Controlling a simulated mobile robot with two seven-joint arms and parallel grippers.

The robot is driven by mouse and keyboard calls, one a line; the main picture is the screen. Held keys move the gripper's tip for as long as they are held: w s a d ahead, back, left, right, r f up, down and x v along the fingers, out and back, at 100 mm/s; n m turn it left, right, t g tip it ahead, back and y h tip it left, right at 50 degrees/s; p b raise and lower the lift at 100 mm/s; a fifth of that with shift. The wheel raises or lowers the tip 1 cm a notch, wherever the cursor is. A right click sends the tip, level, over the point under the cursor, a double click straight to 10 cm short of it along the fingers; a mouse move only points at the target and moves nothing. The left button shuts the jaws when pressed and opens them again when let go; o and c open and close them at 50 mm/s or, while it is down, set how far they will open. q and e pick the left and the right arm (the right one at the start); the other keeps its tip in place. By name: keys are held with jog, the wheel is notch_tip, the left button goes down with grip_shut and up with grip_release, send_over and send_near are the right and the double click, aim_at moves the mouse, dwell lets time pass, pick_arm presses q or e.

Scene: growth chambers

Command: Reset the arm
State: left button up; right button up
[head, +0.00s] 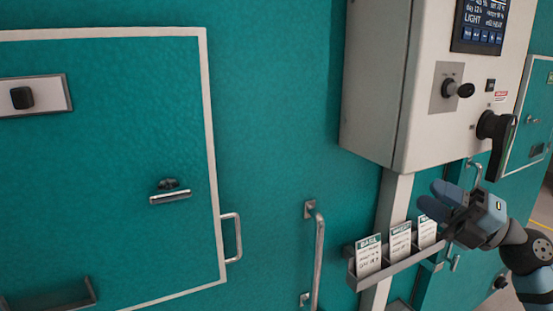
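My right gripper (431,195) is at the right, below the white control box (400,95) and just above the card rack. Its two blue fingers point left with a gap between their tips, and nothing shows between them. My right arm comes in from the right edge. My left gripper and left arm are not in view.
A metal rack (392,265) holds a few labelled cards, one reading BASIL (369,256), close under the gripper. The box has a black knob (459,89), a black lever (494,128) and a screen (480,24). A vertical handle (318,262) stands left of the rack.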

jog(key=s+a+f+m+t+h+p, duration=0.1)
jog(key=s+f+m+t+h+p, duration=0.15)
jog(key=f+m+h, duration=0.75)
jog(key=s+a+f+m+t+h+p, duration=0.15)
jog(key=f+m+t+h, duration=0.25)
jog(key=f+m, duration=1.2)
jog(key=s+a+f+m+g, duration=0.1)
jog(key=s+a+f+g, duration=0.3)
jog(key=s+f, duration=0.4)
jog(key=s+a+f+m+g+h+p, duration=0.1)
jog(key=s+a+f+m+g, duration=0.1)
jog(key=s+f, duration=0.6)
notch_tip(320, 180, down, 4)
jog(key=shift+s+a+r+g+h+p, duration=0.1)
jog(key=shift+s+a+g+h+p, duration=0.2)
jog(key=shift+a+g, duration=0.55)
jog(key=shift+w, duration=0.1)
